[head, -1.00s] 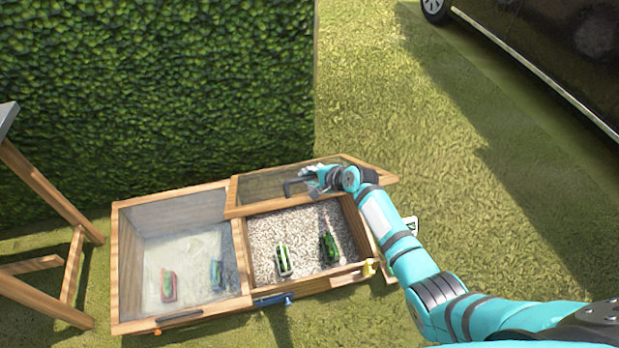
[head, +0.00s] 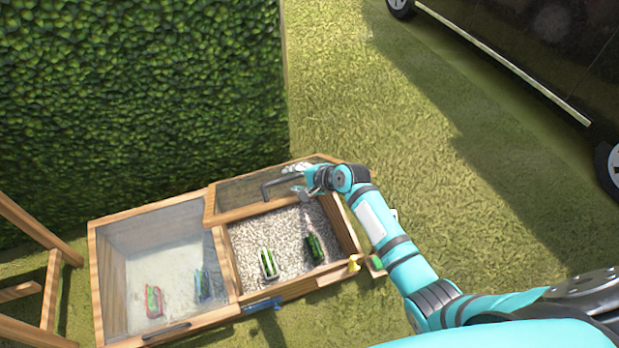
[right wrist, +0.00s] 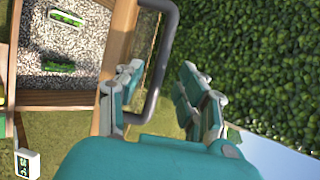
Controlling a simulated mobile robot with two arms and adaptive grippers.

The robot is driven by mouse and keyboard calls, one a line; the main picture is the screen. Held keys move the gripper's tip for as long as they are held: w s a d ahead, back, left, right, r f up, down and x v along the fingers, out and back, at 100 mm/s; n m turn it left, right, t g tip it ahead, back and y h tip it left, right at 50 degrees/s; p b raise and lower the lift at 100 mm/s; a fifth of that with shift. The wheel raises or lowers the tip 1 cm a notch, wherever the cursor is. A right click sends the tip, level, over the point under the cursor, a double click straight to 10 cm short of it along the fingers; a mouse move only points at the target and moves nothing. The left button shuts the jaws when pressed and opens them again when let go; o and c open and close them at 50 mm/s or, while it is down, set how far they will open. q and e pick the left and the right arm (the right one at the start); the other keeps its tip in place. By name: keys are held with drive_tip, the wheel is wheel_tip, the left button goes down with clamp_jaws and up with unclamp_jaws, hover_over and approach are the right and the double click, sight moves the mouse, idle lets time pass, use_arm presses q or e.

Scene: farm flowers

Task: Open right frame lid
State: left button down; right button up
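The wooden cold frame has two compartments. The right frame lid (head: 255,189), a glass pane in a wooden rim, stands swung up and back, so the gravel bed of the right compartment (head: 239,260) is uncovered. Its dark bent handle (head: 276,183) shows beside my right gripper (head: 298,182). In the right wrist view my right gripper (right wrist: 163,98) has its fingers apart, with the handle (right wrist: 160,75) passing between them; contact is unclear. The left lid (head: 160,240) lies closed over the left compartment. My left gripper is not in view.
Green and white packs (head: 268,264) lie on the gravel. A blue clip (head: 264,304) and a yellow clip (head: 354,263) sit on the front edge. A hedge (head: 140,90) stands behind, a wooden stand (head: 45,290) at left, and a dark car (head: 530,50) at far right.

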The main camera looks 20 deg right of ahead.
drive_tip(key=v, duration=0.7)
drive_tip(key=shift+r, duration=0.15)
drive_tip(key=shift+s+d, duration=0.1)
drive_tip(key=s+d+f+n+g+h+p, duration=0.1)
drive_tip(key=s+f+n, duration=0.1)
drive_tip(key=s+f, duration=0.55)
drive_tip(key=s+d+f+n+g+h, duration=0.1)
drive_tip(key=s+d+f+n+g, duration=0.2)
drive_tip(key=f, duration=0.8)
drive_tip(key=s+f+n+h+p, duration=0.1)
drive_tip(key=s+f+n+h, duration=0.1)
drive_tip(key=s+f, duration=0.55)
drive_tip(key=s+f+n+g, duration=0.1)
drive_tip(key=s+f+n, duration=0.2)
drive_tip(key=s, duration=0.7)
drive_tip(key=s+f+n+g+p, duration=0.1)
drive_tip(key=s+f+n, duration=0.3)
drive_tip(key=s, duration=0.7)
drive_tip(key=s+f+n+g+h, duration=0.1)
drive_tip(key=s+f+n, duration=0.3)
drive_tip(key=s+f, duration=0.3)
drive_tip(key=s, duration=0.3)
drive_tip(key=shift+s+d+g, duration=0.2)
drive_tip(key=shift+d+g, duration=0.05)
drive_tip(key=shift+g, duration=0.15)
drive_tip(key=shift+f, duration=0.1)
